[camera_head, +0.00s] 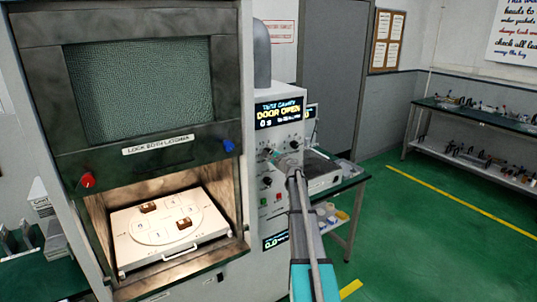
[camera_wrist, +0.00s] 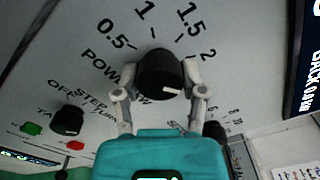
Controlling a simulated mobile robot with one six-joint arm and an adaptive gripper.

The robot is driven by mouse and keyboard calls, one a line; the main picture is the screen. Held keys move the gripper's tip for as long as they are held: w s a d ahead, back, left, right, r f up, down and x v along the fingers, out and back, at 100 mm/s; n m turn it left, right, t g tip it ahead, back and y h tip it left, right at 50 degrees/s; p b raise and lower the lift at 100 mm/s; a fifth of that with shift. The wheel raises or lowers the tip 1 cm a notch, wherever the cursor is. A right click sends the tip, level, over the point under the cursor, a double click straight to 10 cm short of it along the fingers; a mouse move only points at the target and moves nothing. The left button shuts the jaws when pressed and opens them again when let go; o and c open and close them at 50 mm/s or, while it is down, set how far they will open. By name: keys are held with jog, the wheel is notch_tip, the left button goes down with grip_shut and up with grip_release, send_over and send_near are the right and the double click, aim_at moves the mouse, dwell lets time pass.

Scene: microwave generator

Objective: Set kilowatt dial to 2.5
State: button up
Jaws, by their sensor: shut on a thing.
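The kilowatt dial (camera_wrist: 160,75) is a black knob on the grey panel, labelled "POWER" with part of the label covered. Figures 0.5, 1, 1.5 and 2 show around it; the scale past 2 is hidden by my right finger. The knob's white mark lies low on its face and points to the right, past the 2 as I see it. My gripper (camera_wrist: 160,88) is shut on the dial, one finger on each side. In the head view my gripper (camera_head: 287,163) is at the control panel (camera_head: 268,205), and the dial is mostly hidden.
A second black knob (camera_wrist: 67,120), a green button (camera_wrist: 31,129) and a red button (camera_wrist: 75,146) sit left of the dial. The display (camera_head: 278,113) reads "DOOR OPEN". The oven chamber left stands open with a tray (camera_head: 130,259) inside. Green floor is free at right.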

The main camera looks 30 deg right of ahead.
jog(key=shift+m, duration=1.3)
jog(key=o, duration=1.2)
jog(key=shift+c, duration=0.2)
jog(key=s, duration=1.2)
jog(key=shift+a+f, duration=0.1)
